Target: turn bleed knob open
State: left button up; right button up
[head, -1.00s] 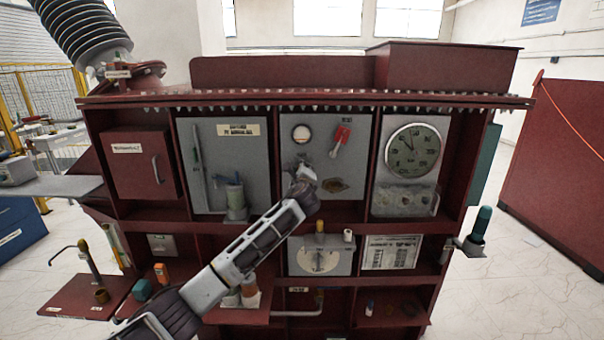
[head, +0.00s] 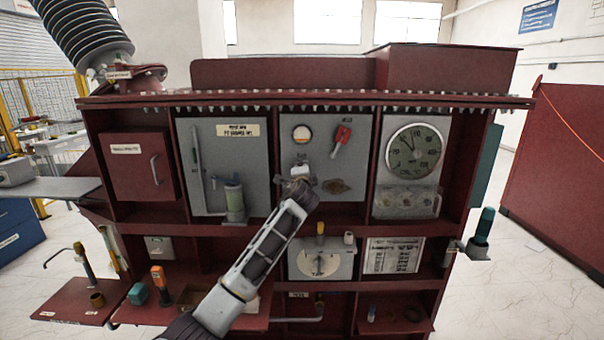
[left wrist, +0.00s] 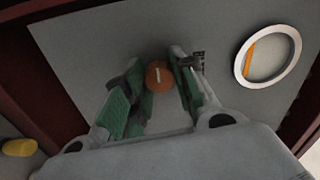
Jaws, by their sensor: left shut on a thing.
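In the left wrist view a small round orange-brown knob (left wrist: 158,76) with a pale line across its face sits on the grey panel (left wrist: 100,45). My left gripper (left wrist: 155,85) has its green-padded fingers on both sides of the knob and is shut on it. In the head view my left gripper (head: 299,182) is at the lower left of the middle grey panel (head: 325,128) and hides the knob. My right gripper is in neither view.
A yellow-topped fitting (head: 320,230) stands below. A large dial (head: 414,151) is in the right bay.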

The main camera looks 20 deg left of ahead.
pick_arm(q)
jog(key=shift+f, duration=0.1)
dwell(0.3)
jog(key=o, duration=1.1)
jog(key=shift+c, duration=0.2)
jog(key=v, duration=1.2)
